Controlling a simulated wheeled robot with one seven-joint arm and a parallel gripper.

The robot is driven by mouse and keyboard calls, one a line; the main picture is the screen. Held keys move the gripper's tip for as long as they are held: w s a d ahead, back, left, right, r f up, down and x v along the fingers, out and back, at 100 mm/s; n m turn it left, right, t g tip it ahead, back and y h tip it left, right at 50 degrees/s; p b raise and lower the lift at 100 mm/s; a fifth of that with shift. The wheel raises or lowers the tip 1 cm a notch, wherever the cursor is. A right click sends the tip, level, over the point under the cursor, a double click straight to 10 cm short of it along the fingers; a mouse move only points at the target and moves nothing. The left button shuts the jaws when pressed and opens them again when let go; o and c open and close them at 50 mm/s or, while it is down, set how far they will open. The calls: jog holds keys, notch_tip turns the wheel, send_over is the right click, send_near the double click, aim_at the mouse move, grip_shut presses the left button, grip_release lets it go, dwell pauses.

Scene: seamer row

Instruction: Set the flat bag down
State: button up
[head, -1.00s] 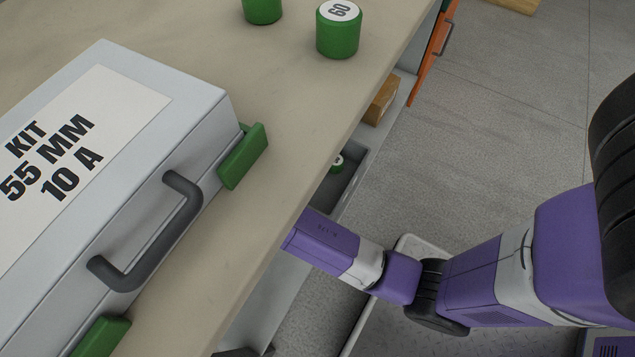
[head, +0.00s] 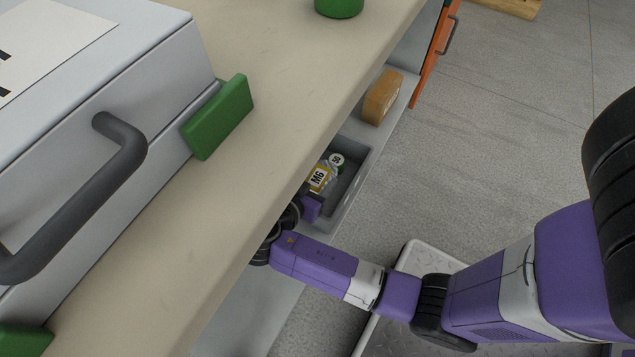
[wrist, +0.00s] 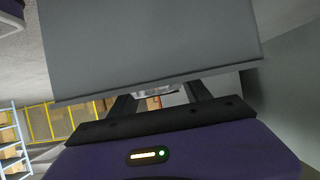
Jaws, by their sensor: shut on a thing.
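The flat bag (head: 319,179) shows a yellow label marked M6 and a bit of shiny clear film in the head view. It is at the near end of a grey bin (head: 349,197) on the shelf under the counter. My gripper (wrist: 160,97) is shut on the bag; in the head view its fingers are mostly hidden by the counter edge and my own wrist. In the wrist view a shiny sliver shows between the two dark fingers, and a grey panel (wrist: 150,45) hides the rest. I cannot tell whether the bag touches the bin floor.
A green round piece with a white top (head: 337,160) lies in the bin beside the bag. A brown box (head: 382,97) stands farther along the shelf. The counter (head: 285,110) overhangs my wrist and carries a grey case (head: 150,75) and green blocks. Open floor lies right.

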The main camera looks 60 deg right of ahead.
jog(key=shift+f, duration=0.35)
jog(key=shift+f+b, duration=0.35)
jog(key=shift+f, duration=0.2)
jog(key=shift+f, duration=0.1)
jog(key=o, duration=1.5)
